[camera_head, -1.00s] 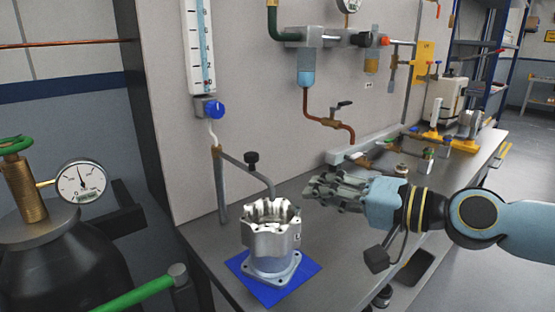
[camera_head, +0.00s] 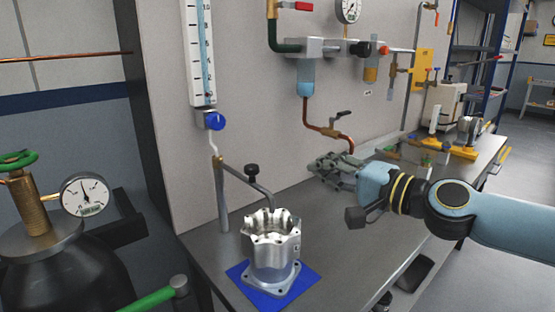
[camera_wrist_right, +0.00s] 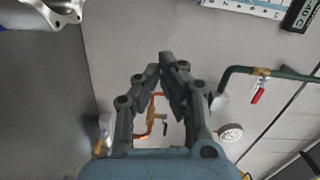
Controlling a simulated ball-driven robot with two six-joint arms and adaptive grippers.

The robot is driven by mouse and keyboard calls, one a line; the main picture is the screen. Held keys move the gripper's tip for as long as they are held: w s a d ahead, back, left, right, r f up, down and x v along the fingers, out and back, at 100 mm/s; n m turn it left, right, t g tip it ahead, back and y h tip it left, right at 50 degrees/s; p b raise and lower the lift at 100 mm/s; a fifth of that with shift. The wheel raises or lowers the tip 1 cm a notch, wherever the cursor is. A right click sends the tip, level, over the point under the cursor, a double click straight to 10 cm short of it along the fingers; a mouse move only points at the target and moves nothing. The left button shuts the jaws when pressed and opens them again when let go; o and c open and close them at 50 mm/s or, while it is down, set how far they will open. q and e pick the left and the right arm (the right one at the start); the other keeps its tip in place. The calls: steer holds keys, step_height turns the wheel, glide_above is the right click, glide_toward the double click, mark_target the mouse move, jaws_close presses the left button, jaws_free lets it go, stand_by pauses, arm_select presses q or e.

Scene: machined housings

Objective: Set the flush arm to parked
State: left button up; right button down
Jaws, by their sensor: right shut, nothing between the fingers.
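The flush arm (camera_head: 244,175) is a grey bent tube on an upright post (camera_head: 221,195). It reaches right from a brass joint, and its tip bends down over the open top of the silver machined housing (camera_head: 272,245). A black knob (camera_head: 252,170) stands on it. The housing also shows at the top left of the right wrist view (camera_wrist_right: 45,12). My right gripper (camera_head: 318,166) is to the right of the flush arm, near the wall, apart from it. Its fingers are shut and empty, also in the right wrist view (camera_wrist_right: 161,66). My left gripper is out of view.
The housing stands on a blue mat (camera_head: 245,285) at the bench's near end. A copper pipe with a valve (camera_head: 330,131) runs down close behind my right gripper. A blue knob (camera_head: 215,120) sits below the scale tube. Bench between housing and gripper is clear.

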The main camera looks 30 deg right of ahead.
mark_target(241, 177)
steer(key=w+a+p, duration=0.1)
steer(key=w+a, duration=0.1)
steer(key=w+a+p, duration=0.1)
steer(key=w+p, duration=0.1)
steer(key=w, duration=0.1)
steer(key=w+a+p, duration=0.1)
steer(key=w+a, duration=0.1)
steer(key=shift+w+a+f+p, duration=0.15)
steer(key=shift+a+f+p, duration=0.2)
steer(key=shift+p, duration=0.05)
steer(key=shift+w+f, duration=0.1)
